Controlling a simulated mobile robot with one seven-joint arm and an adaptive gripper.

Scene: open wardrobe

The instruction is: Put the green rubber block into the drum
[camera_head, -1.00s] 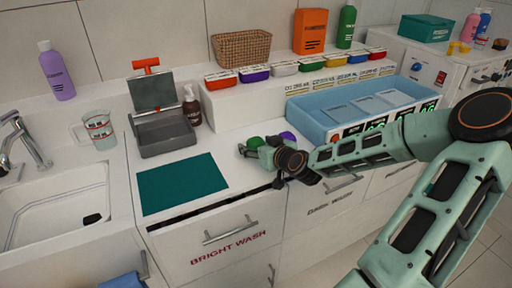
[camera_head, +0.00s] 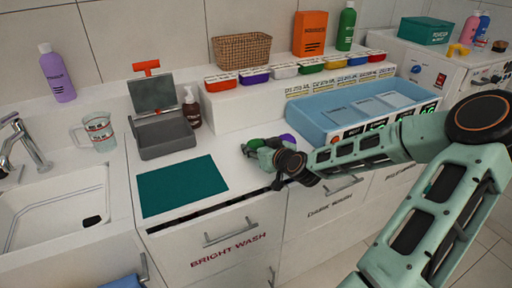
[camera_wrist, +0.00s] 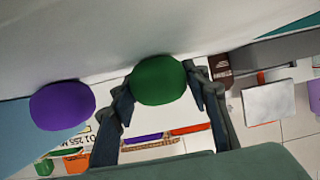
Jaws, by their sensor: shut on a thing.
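The green rubber block (camera_wrist: 158,80) shows in the wrist view as a rounded green shape between the two fingers. My gripper (camera_wrist: 160,100) is shut on it. In the head view my gripper (camera_head: 252,147) is low at the front of the white counter, with a bit of green showing at it. I cannot tell whether the block touches the counter. A purple rounded block (camera_wrist: 62,106) lies beside it, apart from the fingers; it also shows in the head view (camera_head: 288,138), partly behind my arm. I cannot make out the drum in these frames.
A blue tray (camera_head: 305,120) stands right of my gripper. A raised shelf with several coloured boxes (camera_head: 255,76) is behind. A grey scale-like stand (camera_head: 165,137) and teal mat (camera_head: 183,186) are left. A white machine with knobs (camera_head: 425,75) stands far right.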

